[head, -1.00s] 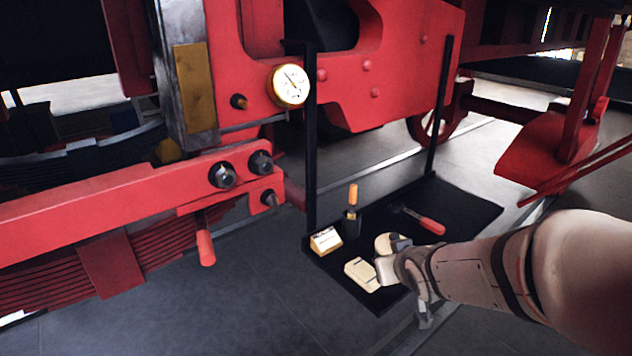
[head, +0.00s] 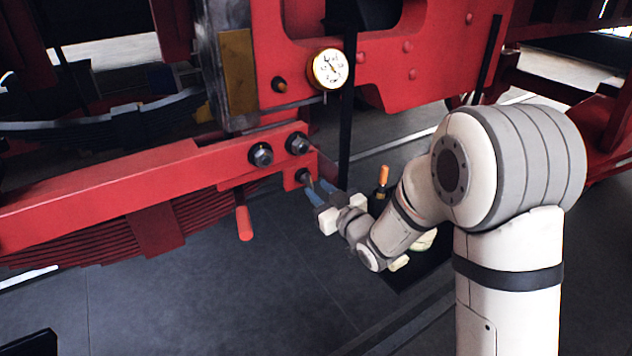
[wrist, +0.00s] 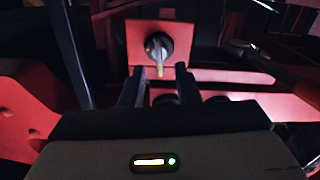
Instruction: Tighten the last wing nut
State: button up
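A small grey fitting, which looks like the wing nut (head: 303,176), sits on the red end plate (head: 322,171), below two larger dark nuts (head: 261,155) (head: 298,143). In the wrist view the wing nut (wrist: 157,46) is a round dark knob with a pale, roughly upright strip, on a red square plate (wrist: 139,35). My gripper (head: 320,190) points at it from the lower right. In the wrist view the two dark fingers (wrist: 157,84) are apart, with the nut just beyond them and between their lines. Contact is not visible; the gripper looks empty.
A red handle (head: 243,222) hangs under the red beam (head: 120,195). A gauge (head: 329,69) is above. A black post (head: 346,120) stands right behind my gripper. An orange-handled tool (head: 383,176) stands on the black mat (head: 420,278), partly hidden by my arm.

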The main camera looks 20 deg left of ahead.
aim_at(308, 181)
jog(key=shift+p+x, duration=0.35)
jog(key=shift+x, duration=1.05)
jog(key=shift+c, duration=0.4)
grip_shut()
jog(key=shift+d, duration=0.1)
